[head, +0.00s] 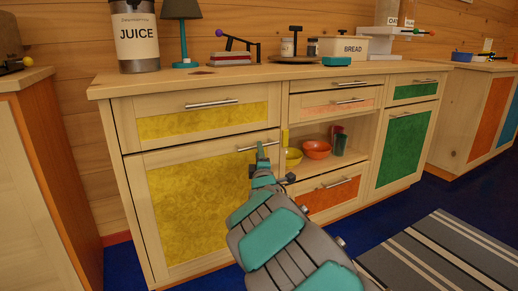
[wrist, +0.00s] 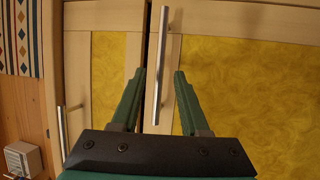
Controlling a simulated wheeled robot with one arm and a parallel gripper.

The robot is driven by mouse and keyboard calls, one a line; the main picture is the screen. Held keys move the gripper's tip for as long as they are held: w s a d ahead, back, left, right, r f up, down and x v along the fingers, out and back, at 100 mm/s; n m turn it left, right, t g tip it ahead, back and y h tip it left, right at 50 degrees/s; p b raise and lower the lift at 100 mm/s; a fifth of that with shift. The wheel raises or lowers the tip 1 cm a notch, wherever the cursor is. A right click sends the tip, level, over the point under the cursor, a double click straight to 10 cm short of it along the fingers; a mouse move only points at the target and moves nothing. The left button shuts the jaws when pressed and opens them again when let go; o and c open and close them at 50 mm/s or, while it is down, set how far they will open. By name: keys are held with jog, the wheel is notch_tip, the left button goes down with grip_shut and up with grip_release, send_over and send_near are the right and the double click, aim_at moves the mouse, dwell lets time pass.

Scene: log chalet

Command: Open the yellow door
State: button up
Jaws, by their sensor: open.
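The yellow door (head: 192,210) is the lower left front of the wooden cabinet, with a yellow panel in a pale frame, and looks closed. It also shows in the wrist view (wrist: 250,75), turned sideways. Its metal bar handle (wrist: 163,60) lies near its top edge, towards the right in the head view. My gripper (head: 262,150) is open at this handle and hides part of it there. In the wrist view, the bar runs between the two green fingers of my gripper (wrist: 159,72), with a gap on each side. I cannot tell how deep the bar sits between them.
A yellow-fronted drawer (head: 200,122) with its own handle (head: 211,103) is right above the door. An open shelf with bowls (head: 316,149) and an orange drawer (head: 335,194) are to the right. Another cabinet (head: 45,190) stands at the left. Blue floor and a striped rug (head: 440,255) lie in front.

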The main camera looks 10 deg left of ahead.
jog(key=shift+x, duration=1.9)
grip_shut()
